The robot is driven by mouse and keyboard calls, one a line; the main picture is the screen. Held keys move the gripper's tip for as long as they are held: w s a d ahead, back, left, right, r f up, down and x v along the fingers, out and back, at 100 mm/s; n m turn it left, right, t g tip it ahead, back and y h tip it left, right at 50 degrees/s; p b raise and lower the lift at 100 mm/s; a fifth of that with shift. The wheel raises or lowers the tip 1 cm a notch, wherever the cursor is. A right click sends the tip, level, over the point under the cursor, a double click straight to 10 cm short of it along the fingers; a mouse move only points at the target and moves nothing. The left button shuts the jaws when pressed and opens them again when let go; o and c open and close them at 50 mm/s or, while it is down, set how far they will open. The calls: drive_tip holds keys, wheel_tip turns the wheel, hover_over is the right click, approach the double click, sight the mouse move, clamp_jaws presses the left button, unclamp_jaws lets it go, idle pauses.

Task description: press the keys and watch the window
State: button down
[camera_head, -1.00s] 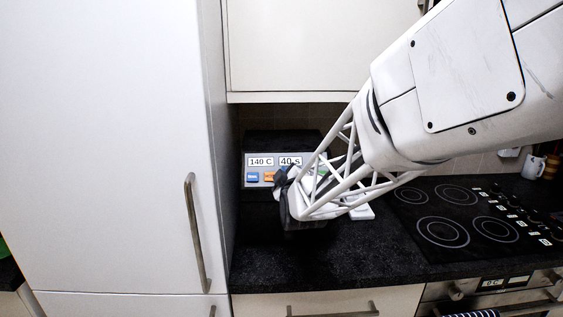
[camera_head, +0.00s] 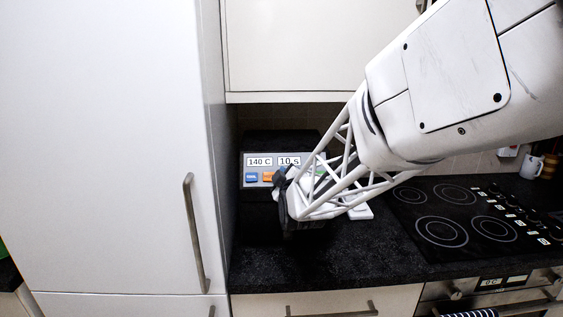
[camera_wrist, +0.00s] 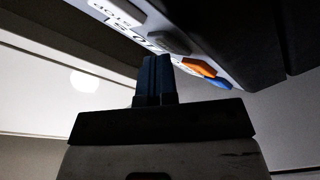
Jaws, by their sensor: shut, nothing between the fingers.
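A dark appliance with a grey front panel (camera_head: 264,168) stands at the back of the worktop. Its left window (camera_head: 259,162) reads 140 C and its right window (camera_head: 288,161) reads 10 s. Below them are a blue key (camera_head: 251,177) and an orange key (camera_head: 268,176); the arm hides the panel's right part. The wrist view shows the orange key (camera_wrist: 198,67), the blue key (camera_wrist: 221,83) and a STOP key (camera_wrist: 118,13). My gripper (camera_head: 281,176) is shut and empty, its blue fingertips (camera_wrist: 154,60) at the panel. I cannot tell whether they touch a key.
A tall white cupboard door with a long handle (camera_head: 196,232) stands close on the left. A wall cupboard (camera_head: 300,50) hangs above. A hob (camera_head: 455,215) lies to the right, with a white mug (camera_head: 532,167) behind it. The dark worktop (camera_head: 300,268) in front is clear.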

drive_tip(key=shift+s+r, duration=0.35)
drive_tip(key=shift+s, duration=0.1)
idle(0.4)
drive_tip(key=shift+s+r, duration=2.05)
drive_tip(key=shift+r, duration=0.1)
drive_tip(key=s+d+f+m+g+h, duration=0.1)
drive_tip(key=s+d+f+m+g, duration=0.2)
drive_tip(key=s, duration=0.9)
drive_tip(key=s+d+f+m+g, duration=0.2)
drive_tip(key=s+d+m+g, duration=0.3)
drive_tip(key=s, duration=0.7)
drive_tip(key=s+d+f+m+g+h, duration=0.1)
drive_tip(key=s+d+f+m+g, duration=0.2)
drive_tip(key=s+g, duration=0.4)
drive_tip(key=s+d+m, duration=0.1)
drive_tip(key=s+d, duration=0.1)
drive_tip(key=s, duration=0.3)
drive_tip(key=shift+s+d+f+h, duration=0.15)
drive_tip(key=shift+d+f+h, duration=0.05)
drive_tip(key=shift+f+h, duration=0.1)
